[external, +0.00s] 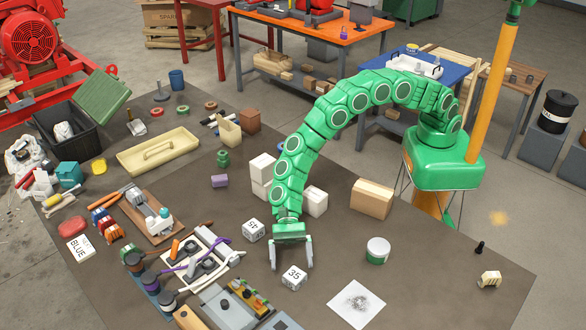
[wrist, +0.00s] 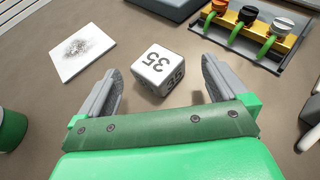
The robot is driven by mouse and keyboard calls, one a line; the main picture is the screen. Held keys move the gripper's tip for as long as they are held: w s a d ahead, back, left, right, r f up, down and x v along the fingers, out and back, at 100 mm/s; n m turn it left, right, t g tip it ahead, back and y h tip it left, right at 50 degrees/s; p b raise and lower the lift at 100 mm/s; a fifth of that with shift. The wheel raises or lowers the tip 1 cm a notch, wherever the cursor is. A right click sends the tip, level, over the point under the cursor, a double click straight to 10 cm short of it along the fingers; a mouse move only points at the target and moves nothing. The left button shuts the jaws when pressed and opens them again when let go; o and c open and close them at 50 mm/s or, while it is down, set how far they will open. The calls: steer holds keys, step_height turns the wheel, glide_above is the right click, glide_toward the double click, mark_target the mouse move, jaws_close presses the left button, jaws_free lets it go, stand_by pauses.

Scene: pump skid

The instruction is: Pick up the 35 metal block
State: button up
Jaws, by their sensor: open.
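The 35 metal block (external: 294,277) is a small pale cube with dark "35" markings, sitting on the brown table. In the wrist view the block (wrist: 158,70) lies ahead of my gripper, between the lines of the two fingers and near their tips. My gripper (external: 290,262) is open and empty, pointing down just behind the block in the external view. Its two grey fingers (wrist: 160,84) stand apart on either side in the wrist view. A similar numbered cube (external: 253,230) sits to the left of my gripper.
A white sheet with a dark smudge (external: 357,303) lies right of the block. A white and green tin (external: 377,250) stands beyond it. A grey tray with valve-like parts (external: 232,305) is close on the left. Plain white blocks (external: 314,202) and a wooden block (external: 372,198) stand behind.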

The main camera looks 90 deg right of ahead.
mark_target(294, 270)
steer(key=a+f, duration=0.1)
steer(key=s+a+f, duration=0.1)
steer(key=a, duration=0.1)
steer(key=shift+f, duration=0.1)
steer(key=shift+a+f, duration=0.15)
steer(key=shift+a, duration=0.45)
steer(key=c, duration=1.1)
